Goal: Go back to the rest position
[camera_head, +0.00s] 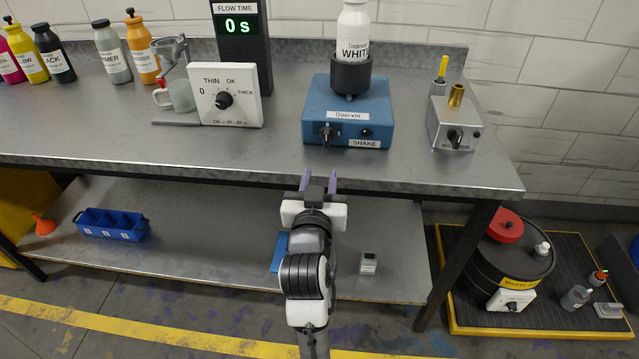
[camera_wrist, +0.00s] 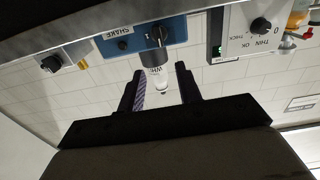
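My gripper (camera_head: 318,184) is in front of the front edge of the grey workbench (camera_head: 240,148), roughly at bench height. In the wrist view my gripper (camera_wrist: 160,90) has its two fingers apart with nothing held between them. The white bottle beyond it (camera_wrist: 157,75) shows upside down in that view, at a distance from the fingers. In the head view the same white bottle (camera_head: 353,35) stands in the dark holder of the blue shaker box (camera_head: 347,112).
A dial box (camera_head: 226,95) and a flow time display reading 0 s (camera_head: 240,24) stand on the bench. A small grey device (camera_head: 456,124) is at right. Below are a shelf with a blue bin (camera_head: 110,224) and a black drum (camera_head: 507,262) on a tray.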

